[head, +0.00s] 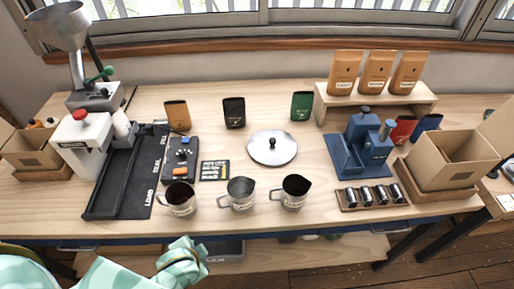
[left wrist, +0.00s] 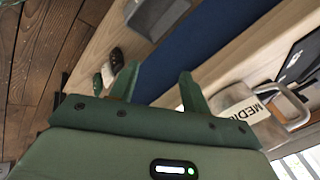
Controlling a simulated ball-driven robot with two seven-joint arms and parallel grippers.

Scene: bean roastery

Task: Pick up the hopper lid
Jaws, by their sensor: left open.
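The hopper lid (head: 262,155) is a round silver disc with a black knob. It lies flat on the wooden table near the middle in the head view. My left arm comes in at the bottom left, with its end (head: 180,262) in front of the table's front edge, well to the left of and nearer than the lid. In the left wrist view the two green fingers of my left gripper (left wrist: 158,84) stand apart with nothing between them. The lid is not visible in the left wrist view. My right gripper is not in view.
Three labelled metal cups (head: 180,201), (head: 240,195), (head: 294,193) stand between the lid and the front edge. A control box (head: 179,160) and a small dark sign (head: 214,170) are left of the lid. A blue press (head: 358,150) stands right; pouches (head: 234,112) stand behind.

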